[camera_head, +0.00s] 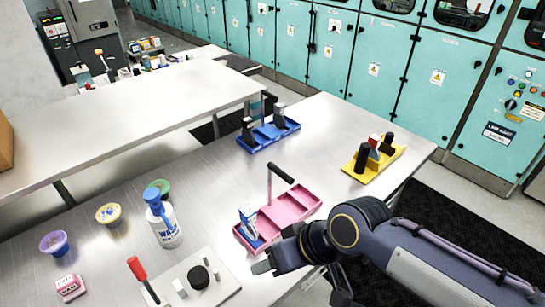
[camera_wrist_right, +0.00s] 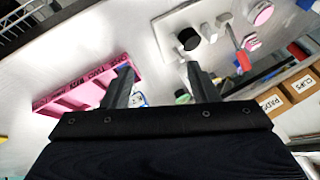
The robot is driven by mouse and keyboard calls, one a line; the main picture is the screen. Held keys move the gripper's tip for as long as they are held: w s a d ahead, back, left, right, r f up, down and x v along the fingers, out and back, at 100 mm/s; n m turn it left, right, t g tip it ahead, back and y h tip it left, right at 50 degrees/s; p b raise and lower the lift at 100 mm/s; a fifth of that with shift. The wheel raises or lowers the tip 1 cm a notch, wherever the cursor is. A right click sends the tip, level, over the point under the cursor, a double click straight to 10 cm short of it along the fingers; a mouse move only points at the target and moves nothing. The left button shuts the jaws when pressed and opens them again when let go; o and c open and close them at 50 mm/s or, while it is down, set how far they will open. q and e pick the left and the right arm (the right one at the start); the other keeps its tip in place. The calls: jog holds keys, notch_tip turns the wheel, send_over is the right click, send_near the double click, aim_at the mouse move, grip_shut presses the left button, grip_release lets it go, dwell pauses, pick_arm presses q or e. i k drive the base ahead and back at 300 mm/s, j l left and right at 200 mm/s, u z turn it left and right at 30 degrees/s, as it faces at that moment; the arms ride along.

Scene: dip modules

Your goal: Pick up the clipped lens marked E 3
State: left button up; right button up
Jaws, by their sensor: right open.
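No marking E 3 can be read in either view, so I cannot tell for certain which thing is the clipped lens. A small blue-and-white upright piece (camera_head: 249,224) stands at the left end of the pink tray (camera_head: 287,212). My right gripper (camera_head: 268,264) is just in front of that end of the tray, its fingertips small and partly hidden by the wrist. In the right wrist view the gripper (camera_wrist_right: 160,82) is open, with nothing seen held. A bit of blue and white (camera_wrist_right: 140,98) shows beside its left finger, partly hidden. My left gripper is not in view.
A white plate (camera_head: 218,292) with a black knob and red handle lies left of my gripper. A blue tray (camera_head: 248,144) and a yellow tray (camera_head: 385,168) are behind. Bare table lies between trays.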

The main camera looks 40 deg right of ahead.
aim_at(374, 140)
jog(key=k+j+z, duration=0.2)
jog(key=k, duration=0.35)
jog(key=j+z, duration=0.1)
jog(key=z, duration=1.55)
jog(key=u, duration=0.35)
jog(key=i+l+u, duration=0.15)
jog(key=u, duration=0.6)
jog(key=i+l+u, duration=0.2)
jog(key=l, duration=0.15)
jog(key=i+l+u, duration=0.15)
jog(key=l, duration=0.25)
jog(key=l+u, duration=0.2)
jog(key=l, duration=0.2)
jog(key=i+l+u, duration=0.2)
jog(key=l, duration=0.7)
jog(key=i+l, duration=0.15)
jog(key=l, duration=0.25)
